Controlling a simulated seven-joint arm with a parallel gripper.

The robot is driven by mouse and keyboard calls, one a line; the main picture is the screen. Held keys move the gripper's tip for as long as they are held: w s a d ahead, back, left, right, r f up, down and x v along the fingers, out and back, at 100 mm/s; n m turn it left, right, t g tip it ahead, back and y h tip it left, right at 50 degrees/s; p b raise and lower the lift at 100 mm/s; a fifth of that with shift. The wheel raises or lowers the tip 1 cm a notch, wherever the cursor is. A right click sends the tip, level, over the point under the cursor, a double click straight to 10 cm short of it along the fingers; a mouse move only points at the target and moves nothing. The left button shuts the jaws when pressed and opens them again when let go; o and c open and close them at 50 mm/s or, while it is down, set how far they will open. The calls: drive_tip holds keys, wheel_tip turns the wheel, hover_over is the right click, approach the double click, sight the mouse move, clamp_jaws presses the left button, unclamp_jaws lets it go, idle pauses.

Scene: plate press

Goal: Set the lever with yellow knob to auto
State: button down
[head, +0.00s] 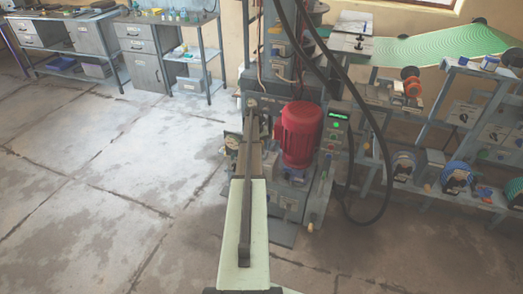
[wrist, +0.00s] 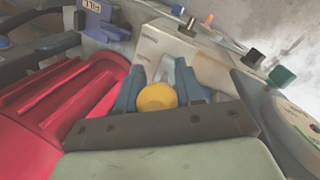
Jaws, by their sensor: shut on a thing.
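The yellow knob (wrist: 157,97) of the lever shows in the middle of the wrist view. My gripper (wrist: 161,88) has its two blue fingers closed on either side of the knob and holds it. A pale metal piece rises behind the knob, beside a beige box (wrist: 180,52). The rest of the lever is hidden behind the knob and my gripper. In the head view I cannot make out the knob or my fingers clearly. The lever's marked positions are not readable, so I cannot tell which setting it is at.
A red motor (head: 301,135) stands on the press, close beside my gripper at left in the wrist view (wrist: 70,100). Black, orange and green knobs line the panel at right, the green one (wrist: 281,76) nearest. A black hose (head: 372,120) loops right of the press. Open floor lies left.

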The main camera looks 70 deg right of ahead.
drive_tip(key=shift+d+r, duration=0.2)
drive_tip(key=shift+d, duration=0.65)
drive_tip(key=shift+d+r, duration=0.2)
drive_tip(key=shift+d, duration=0.65)
drive_tip(key=shift+w+d, duration=0.1)
drive_tip(key=c, duration=1.1)
unclamp_jaws()
drive_tip(key=shift+o, duration=1.2)
drive_tip(key=v, duration=1.3)
drive_tip(key=shift+a+r, duration=0.2)
drive_tip(key=shift+r, duration=0.2)
